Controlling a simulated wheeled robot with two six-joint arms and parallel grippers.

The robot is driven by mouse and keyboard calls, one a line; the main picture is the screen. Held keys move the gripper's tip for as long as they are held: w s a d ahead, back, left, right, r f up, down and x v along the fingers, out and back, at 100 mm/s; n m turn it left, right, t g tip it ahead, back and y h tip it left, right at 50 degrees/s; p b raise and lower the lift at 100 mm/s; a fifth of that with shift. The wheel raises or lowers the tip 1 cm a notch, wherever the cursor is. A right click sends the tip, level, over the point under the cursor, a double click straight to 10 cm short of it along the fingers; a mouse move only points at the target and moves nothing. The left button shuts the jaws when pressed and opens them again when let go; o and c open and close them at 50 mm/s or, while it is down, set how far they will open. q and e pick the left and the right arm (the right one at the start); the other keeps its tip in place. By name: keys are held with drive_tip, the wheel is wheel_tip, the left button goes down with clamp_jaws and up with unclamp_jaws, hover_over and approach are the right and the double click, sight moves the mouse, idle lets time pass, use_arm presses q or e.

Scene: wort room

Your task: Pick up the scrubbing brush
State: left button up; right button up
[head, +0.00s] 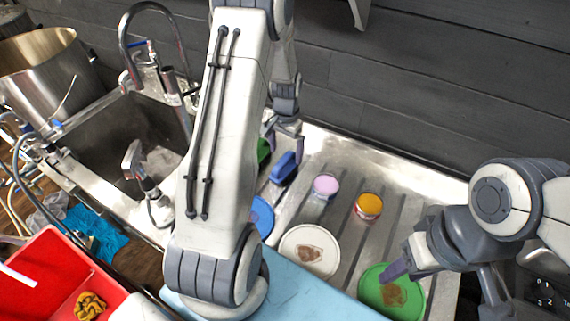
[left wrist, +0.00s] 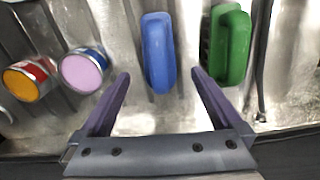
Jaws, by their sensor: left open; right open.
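A blue oblong block (head: 284,167), which looks like a scrubbing brush, lies on the steel drainboard; its bristles are not visible. It also shows in the left wrist view (left wrist: 158,52). A green item with a handle-like loop (left wrist: 229,45) lies to its right there, mostly hidden behind my left arm in the head view (head: 263,150). My left gripper (left wrist: 160,74) is open, with its fingers on either side of the blue block's near end and gaps on both sides; I cannot tell its height above. My right gripper (head: 396,271) is open over a green plate.
The green plate (head: 412,301) and a white plate (head: 292,240), both stained brown, and a partly hidden blue plate (head: 264,215) lie nearby. Pink-topped (head: 325,187) and orange-topped (head: 368,206) tins stand right of the block. The sink (head: 110,130) is left; a dark wall is behind.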

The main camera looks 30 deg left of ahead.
sight(285, 157)
use_arm(q)
drive_tip(key=shift+f, duration=0.85)
drive_tip(key=f, duration=0.1)
drive_tip(key=f+p, duration=0.2)
drive_tip(key=f, duration=0.1)
drive_tip(key=shift+s, duration=0.35)
drive_tip(key=shift+f, duration=0.65)
drive_tip(key=c, duration=1.5)
drive_tip(key=shift+c, duration=0.2)
drive_tip(key=shift+r, duration=0.15)
drive_tip(key=shift+w+r, duration=0.15)
drive_tip(key=shift+r, duration=0.35)
wheel_tip(285, 157, up, 3)
drive_tip(key=shift+f+b, duration=0.15)
drive_tip(key=shift+b, duration=0.65)
drive_tip(key=s+d+r+b, duration=0.2)
drive_tip(key=s+d+r, duration=0.3)
drive_tip(key=s, duration=0.5)
wheel_tip(285, 157, up, 2)
drive_tip(key=shift+s+d+r, duration=0.1)
drive_tip(key=shift+s+d, duration=0.1)
drive_tip(key=shift+s, duration=0.1)
